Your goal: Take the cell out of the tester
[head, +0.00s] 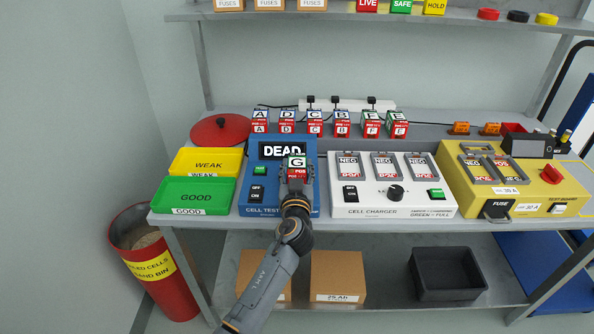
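The blue cell tester (254,205) stands on the bench left of centre, and its dark display (283,151) reads DEAD. Cell G (297,161), marked POS in red on its front, is upright at the tester, just below the display. My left gripper (297,176) reaches in from below with its fingers around the lower part of this cell. I cannot tell whether the fingers press on it. The fingers and wrist hide the cell's lower end and the tester's slot. My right gripper is not in view.
A white cell charger (393,209) stands close on the right, then a yellow test board (535,193). Yellow WEAK (207,161) and green GOOD (194,195) trays lie left. Several lettered cells (287,122) line the back. A red bin (155,262) stands on the floor.

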